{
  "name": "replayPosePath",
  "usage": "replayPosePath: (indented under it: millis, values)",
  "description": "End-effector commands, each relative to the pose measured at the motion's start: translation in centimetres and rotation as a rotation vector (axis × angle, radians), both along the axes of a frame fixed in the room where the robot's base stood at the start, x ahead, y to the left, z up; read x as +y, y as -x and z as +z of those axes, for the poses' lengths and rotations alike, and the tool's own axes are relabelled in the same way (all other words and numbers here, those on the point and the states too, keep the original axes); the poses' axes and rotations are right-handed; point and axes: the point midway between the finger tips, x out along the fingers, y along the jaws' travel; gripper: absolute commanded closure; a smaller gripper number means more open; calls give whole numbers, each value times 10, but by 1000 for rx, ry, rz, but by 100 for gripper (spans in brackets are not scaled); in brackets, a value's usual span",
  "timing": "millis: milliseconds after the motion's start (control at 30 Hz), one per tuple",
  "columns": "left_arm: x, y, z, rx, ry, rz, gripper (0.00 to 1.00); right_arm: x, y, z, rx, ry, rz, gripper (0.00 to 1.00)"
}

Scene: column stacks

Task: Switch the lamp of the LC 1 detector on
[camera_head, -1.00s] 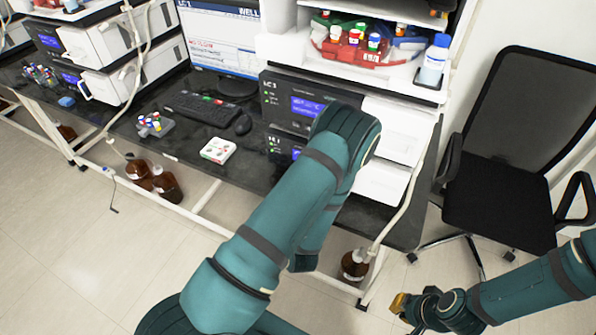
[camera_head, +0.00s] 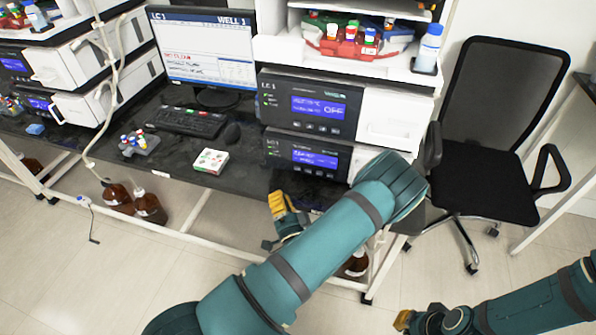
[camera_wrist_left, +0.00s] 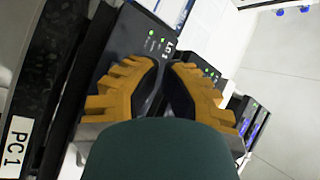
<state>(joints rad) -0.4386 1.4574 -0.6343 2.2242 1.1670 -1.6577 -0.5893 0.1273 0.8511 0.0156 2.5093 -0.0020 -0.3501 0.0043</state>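The LC 1 stack stands right of the monitor, with an upper module (camera_head: 278,110) and a lower module (camera_head: 275,155). The upper module has an LC 1 label and a blue display (camera_head: 318,107) that seems to include the word OFF. The lower module's display (camera_head: 315,157) is too small to read. Which module is the detector is unclear. My left gripper (camera_head: 279,204), with yellow fingers, is below and in front of the lower module. In the left wrist view its fingertips (camera_wrist_left: 163,65) look close together with nothing held, facing a dark LC 1 panel. My right gripper (camera_head: 402,320) is low, away from the bench.
The monitor (camera_head: 203,50), keyboard (camera_head: 187,122) and mouse (camera_head: 233,132) lie left of the stack. A vial box (camera_head: 210,161) is near the bench edge. Vial racks and a bottle (camera_head: 429,48) stand above the stack. A black chair (camera_head: 490,170) is to the right.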

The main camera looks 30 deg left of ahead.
Motion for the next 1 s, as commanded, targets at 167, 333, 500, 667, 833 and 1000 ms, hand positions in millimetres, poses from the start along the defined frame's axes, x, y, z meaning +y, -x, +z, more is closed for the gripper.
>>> replayPosePath:
  millis: [167,333,500,667,833,1000]
  values:
    - [0,0,1,-2,-3,0,100,0,0,0,0,0,0,100]
    - [0,0,0,-1,-2,0,100,0,0,0,0,0,0,100]
    - [2,-8,0,-3,-1,1,100,0,0,1,0,0,0,100]
    - [6,-26,1,-5,-1,0,100,0,0,1,0,0,0,100]
    - [12,-48,1,-5,0,1,100,0,0,1,0,0,0,100]
    - [16,-68,-1,-5,-1,0,100,0,0,-4,-1,0,0,100]
